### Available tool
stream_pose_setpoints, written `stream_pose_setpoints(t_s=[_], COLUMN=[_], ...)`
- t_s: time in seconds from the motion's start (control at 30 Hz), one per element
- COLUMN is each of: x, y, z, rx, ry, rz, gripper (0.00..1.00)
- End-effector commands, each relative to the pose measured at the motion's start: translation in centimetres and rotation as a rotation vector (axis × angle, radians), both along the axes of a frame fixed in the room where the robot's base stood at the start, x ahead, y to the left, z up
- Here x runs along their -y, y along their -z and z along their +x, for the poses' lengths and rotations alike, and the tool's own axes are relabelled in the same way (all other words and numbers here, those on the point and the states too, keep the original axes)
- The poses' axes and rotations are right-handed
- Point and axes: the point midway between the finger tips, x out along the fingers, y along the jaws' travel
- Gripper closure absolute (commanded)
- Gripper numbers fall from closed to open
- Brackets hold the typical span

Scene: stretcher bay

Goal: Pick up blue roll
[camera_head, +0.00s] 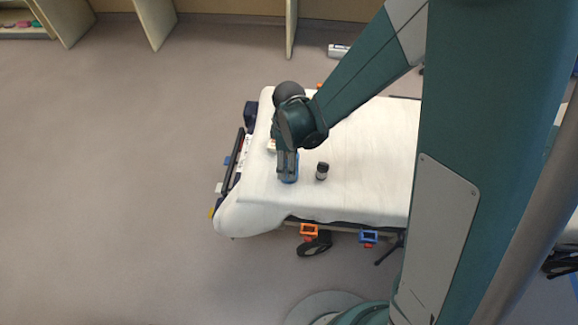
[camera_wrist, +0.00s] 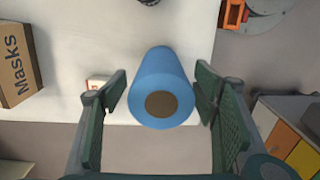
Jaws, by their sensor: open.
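The blue roll (camera_wrist: 160,80) lies between the two open fingers of my gripper (camera_wrist: 160,105) in the wrist view, its round end with a brown core facing the camera. A gap shows at the left finger; the right finger is closer to the roll. The rest of the roll is hidden there by my gripper.
A Masks box (camera_wrist: 18,65) and a small white and orange box (camera_wrist: 97,84) lie left of the roll in the wrist view. Orange (camera_head: 309,230) and blue (camera_head: 368,236) fittings line the stretcher's near edge.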

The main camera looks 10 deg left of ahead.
Motion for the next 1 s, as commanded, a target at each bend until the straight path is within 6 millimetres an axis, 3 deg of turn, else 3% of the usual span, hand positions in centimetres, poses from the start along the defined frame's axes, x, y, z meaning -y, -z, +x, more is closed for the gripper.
stream_pose_setpoints(t_s=[0.17, 0.6, 1.0], x=[0.0, 0.1, 0.2], y=[0.6, 4.8, 5.2], z=[0.0, -0.1, -0.1], rx=[0.0, 0.0, 0.0], ry=[0.0, 0.0, 0.0], rz=[0.0, 0.0, 0.0], gripper=[0.41, 0.41, 0.41])
